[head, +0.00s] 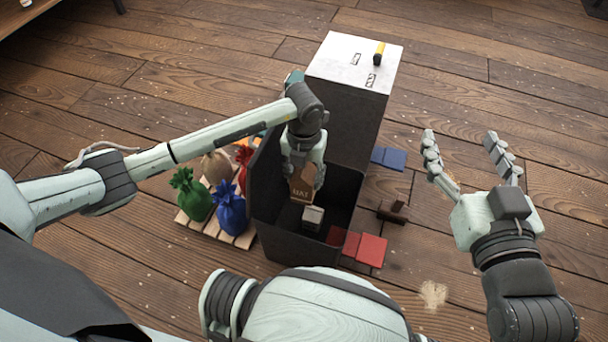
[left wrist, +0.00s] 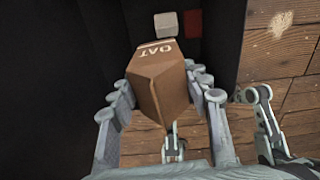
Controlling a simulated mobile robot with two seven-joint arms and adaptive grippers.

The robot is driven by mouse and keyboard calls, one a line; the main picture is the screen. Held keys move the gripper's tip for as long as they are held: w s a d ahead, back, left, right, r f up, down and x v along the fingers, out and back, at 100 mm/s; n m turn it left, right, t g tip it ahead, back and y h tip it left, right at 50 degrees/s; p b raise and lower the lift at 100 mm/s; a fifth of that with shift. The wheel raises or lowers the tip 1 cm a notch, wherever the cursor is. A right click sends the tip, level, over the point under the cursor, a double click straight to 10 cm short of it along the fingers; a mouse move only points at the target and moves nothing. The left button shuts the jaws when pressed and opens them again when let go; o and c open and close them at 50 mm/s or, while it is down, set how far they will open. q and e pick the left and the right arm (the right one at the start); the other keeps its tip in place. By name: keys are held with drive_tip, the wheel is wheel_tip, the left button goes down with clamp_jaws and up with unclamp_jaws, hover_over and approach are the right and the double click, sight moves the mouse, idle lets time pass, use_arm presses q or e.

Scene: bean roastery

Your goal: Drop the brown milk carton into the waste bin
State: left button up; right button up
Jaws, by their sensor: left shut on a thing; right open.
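The brown milk carton (head: 301,187), with "OAT" printed on it, is held by my left gripper (head: 304,172) over the opening of a dark grey waste bin (head: 262,205). In the left wrist view the carton (left wrist: 163,88) sits between the two fingers of my left gripper (left wrist: 166,100), which are shut on it. The bin's dark wall (left wrist: 60,50) fills the left of that view. My right gripper (head: 466,158) is open and empty, to the right of the bin. Its fingers point up in the head view.
A small grey-white box (head: 313,218) and a red piece lie inside the bin. A tall dark cabinet with a white top (head: 345,62) stands behind it. Several coloured sacks (head: 231,207) rest on a pallet at left. Red tiles (head: 371,250) and blue tiles (head: 390,158) lie on the floor.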

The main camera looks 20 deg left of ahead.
use_arm(q)
drive_tip(key=o, duration=1.1)
drive_tip(key=shift+c, duration=0.2)
wheel_tip(320, 180, up, 8)
drive_tip(key=shift+f, duration=0.25)
drive_tip(key=shift+s, duration=0.1)
